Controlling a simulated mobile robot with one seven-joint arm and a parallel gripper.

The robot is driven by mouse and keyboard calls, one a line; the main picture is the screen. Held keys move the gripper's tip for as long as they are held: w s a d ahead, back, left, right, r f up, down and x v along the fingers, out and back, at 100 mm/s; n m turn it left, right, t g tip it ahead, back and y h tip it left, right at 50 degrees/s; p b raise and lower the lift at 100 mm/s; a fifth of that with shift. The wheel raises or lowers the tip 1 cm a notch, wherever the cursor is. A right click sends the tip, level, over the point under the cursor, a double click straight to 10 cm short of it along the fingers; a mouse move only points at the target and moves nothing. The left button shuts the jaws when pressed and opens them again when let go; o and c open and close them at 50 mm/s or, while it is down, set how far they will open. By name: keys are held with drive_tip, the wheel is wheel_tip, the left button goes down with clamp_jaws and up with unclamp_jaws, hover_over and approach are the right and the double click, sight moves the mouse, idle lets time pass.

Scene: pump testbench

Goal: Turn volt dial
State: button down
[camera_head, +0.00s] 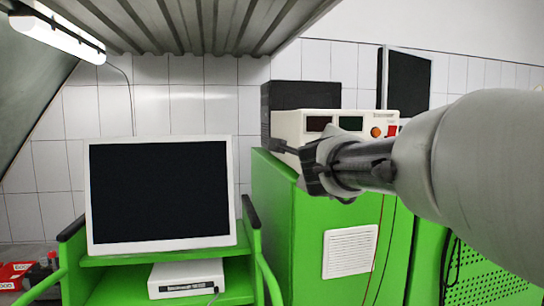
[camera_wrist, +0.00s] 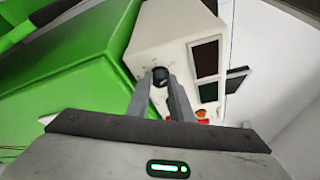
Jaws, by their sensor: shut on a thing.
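The power supply is a cream-white box (camera_head: 345,119) on top of the green cabinet. In the wrist view its front panel (camera_wrist: 178,42) shows at an angle. The volt dial (camera_wrist: 160,73) is a small round black knob on that panel, with small markings around it. My gripper (camera_wrist: 160,85) has one finger on each side of the dial and is shut on it. In the head view my gripper (camera_head: 318,172) is in front of the lower left of the panel. It hides the dial there.
The panel has a dark red display (camera_wrist: 206,58), a dark green display (camera_wrist: 208,92) and an orange knob (camera_head: 376,132). The green cabinet (camera_head: 290,215) stands below. A monitor (camera_head: 160,195) stands on a green cart at left. A black box (camera_head: 305,95) sits behind the supply.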

drive_tip(key=c, duration=1.6)
unclamp_jaws()
drive_tip(key=v, duration=1.7)
drive_tip(key=shift+s+r, duration=0.1)
drive_tip(key=shift+s, duration=0.2)
